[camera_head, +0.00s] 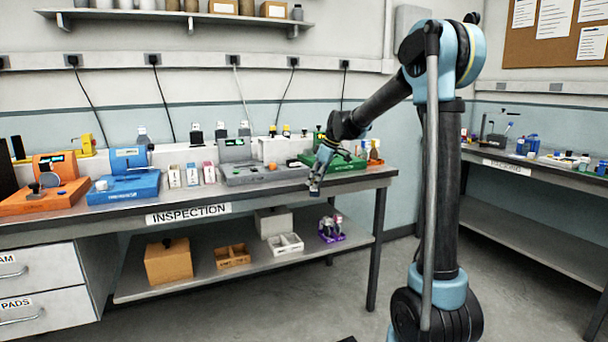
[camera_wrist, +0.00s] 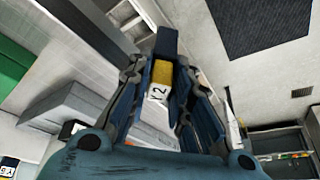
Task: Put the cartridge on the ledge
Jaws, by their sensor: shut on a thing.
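My gripper (camera_head: 317,182) hangs in front of the right end of the inspection bench, pointing down. In the wrist view my gripper (camera_wrist: 166,78) is shut on a small block, which I take as the cartridge (camera_wrist: 158,92). It has a yellow part and a white face with a dark mark that looks like "2". The fingers hide part of it, and it is too small to make out clearly in the head view. No surface is marked as the ledge; a wall shelf (camera_head: 140,15) and a low shelf (camera_head: 200,284) under the bench are both in view.
The inspection bench (camera_head: 268,193) carries an orange unit (camera_head: 45,195), a blue unit (camera_head: 125,188), a grey unit (camera_head: 265,172) and a green unit (camera_head: 345,163). Bins and boxes stand on the low shelf. Another bench (camera_head: 520,161) is at the right. Floor between the benches is open.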

